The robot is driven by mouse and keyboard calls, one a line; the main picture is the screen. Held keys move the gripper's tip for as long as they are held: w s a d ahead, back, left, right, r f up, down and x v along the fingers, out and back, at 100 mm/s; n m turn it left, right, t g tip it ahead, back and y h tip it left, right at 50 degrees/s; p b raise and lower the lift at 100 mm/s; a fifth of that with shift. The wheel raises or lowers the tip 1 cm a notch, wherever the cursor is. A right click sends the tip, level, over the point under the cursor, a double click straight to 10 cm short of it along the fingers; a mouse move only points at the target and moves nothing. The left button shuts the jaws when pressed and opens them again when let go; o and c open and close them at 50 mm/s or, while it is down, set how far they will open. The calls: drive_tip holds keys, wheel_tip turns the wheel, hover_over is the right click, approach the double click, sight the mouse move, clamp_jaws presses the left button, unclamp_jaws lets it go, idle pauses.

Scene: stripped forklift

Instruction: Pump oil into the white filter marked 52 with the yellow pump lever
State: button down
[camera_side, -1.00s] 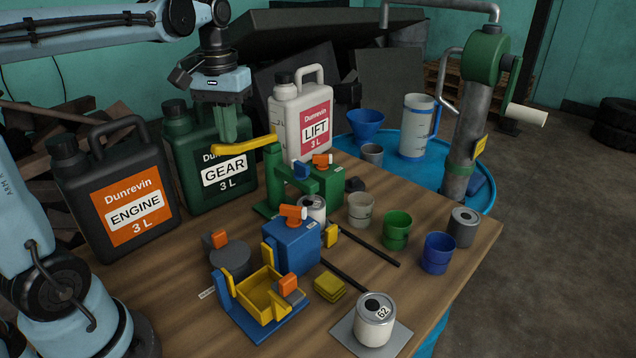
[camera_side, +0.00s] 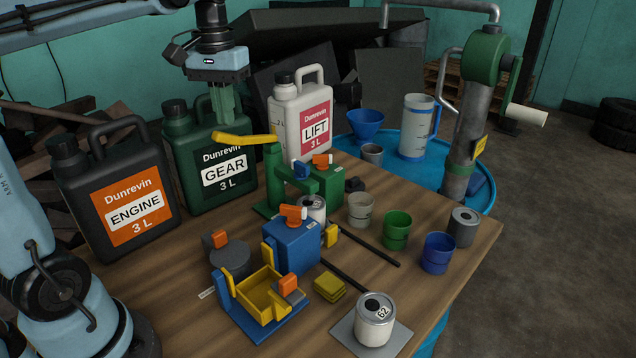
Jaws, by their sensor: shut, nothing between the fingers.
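The yellow pump lever (camera_side: 245,138) sticks out to the left from the green pump (camera_side: 275,175), its left end slightly raised. My gripper (camera_side: 223,118) points down with its green fingers shut and empty, right by the lever's left end. I cannot tell if they touch. A white filter (camera_side: 374,328) with a dark hole in its top stands on a grey plate at the front; its tilted number looks like 52 or 62. Another white can (camera_side: 313,207) stands by the pump, partly hidden behind a blue block (camera_side: 290,245); its number cannot be read.
Engine (camera_side: 120,205), gear (camera_side: 205,165) and lift (camera_side: 300,115) oil jugs stand along the back. Several cups and a grey can (camera_side: 463,228) stand at the right. A yellow tray (camera_side: 262,293) on a blue base and dark rods crowd the middle.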

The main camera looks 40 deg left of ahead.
drive_tip(key=shift+f, duration=2.1)
drive_tip(key=shift+r, duration=2.15)
drive_tip(key=shift+r, duration=2.5)
drive_tip(key=s+d+f+m+t, duration=0.2)
drive_tip(key=d+f+m+t, duration=0.1)
drive_tip(key=d+f, duration=0.3)
drive_tip(key=s+d+f+m+t, duration=0.2)
drive_tip(key=d+f, duration=0.4)
drive_tip(key=f, duration=0.4)
drive_tip(key=shift+s+m+t, duration=0.4)
drive_tip(key=shift+m+t, duration=0.1)
drive_tip(key=shift+t, duration=0.6)
